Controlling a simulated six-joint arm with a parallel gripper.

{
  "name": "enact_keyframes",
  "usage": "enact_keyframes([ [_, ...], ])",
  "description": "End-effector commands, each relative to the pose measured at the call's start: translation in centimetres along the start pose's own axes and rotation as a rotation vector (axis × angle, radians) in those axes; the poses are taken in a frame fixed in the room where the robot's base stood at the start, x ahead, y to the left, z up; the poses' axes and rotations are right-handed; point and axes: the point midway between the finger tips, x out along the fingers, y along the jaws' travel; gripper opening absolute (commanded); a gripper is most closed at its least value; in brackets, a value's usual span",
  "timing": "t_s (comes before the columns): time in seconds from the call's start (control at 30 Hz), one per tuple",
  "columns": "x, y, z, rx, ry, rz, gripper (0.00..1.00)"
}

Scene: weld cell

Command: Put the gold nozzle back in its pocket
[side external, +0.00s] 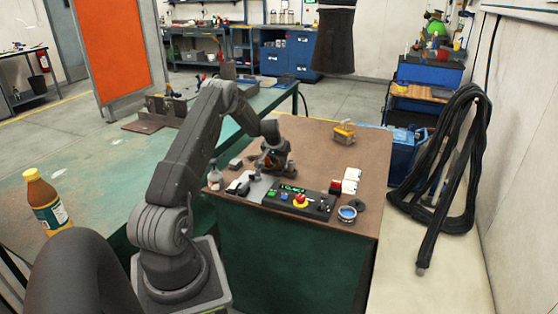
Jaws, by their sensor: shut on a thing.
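My gripper (272,158) is low over the brown bench top, toward its left-back part, pointing down. Dark blocky parts (289,170) stand right at and below the gripper. I cannot tell which of them holds the nozzle's pocket, or whether the nozzle touches it; my gripper hides much of that spot.
In front of the gripper lie a control box (298,201) with a red button and a grey plate (256,188). A white bottle (213,176) stands left, a blue-rimmed tin (347,213) right. A yellow object (344,133) sits behind. The bench's right side is mostly clear.

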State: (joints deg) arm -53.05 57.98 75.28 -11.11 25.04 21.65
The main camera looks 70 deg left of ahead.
Motion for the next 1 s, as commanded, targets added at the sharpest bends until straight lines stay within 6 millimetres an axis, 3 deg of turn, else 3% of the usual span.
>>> enact_keyframes([
  [0.07, 0.2, 0.0, 0.1, 0.0, 0.0, 0.0, 0.04],
  [0.1, 0.2, 0.0, 0.1, 0.0, 0.0, 0.0, 0.3],
  [0.2, 0.2, 0.0, 0.1, 0.0, 0.0, 0.0, 0.39],
  [0.57, -0.8, 0.0, -0.1, 0.0, 0.001, 0.0, 0.39],
  [1.0, -9.3, 0.0, -0.1, 0.0, 0.002, -0.001, 0.39],
])
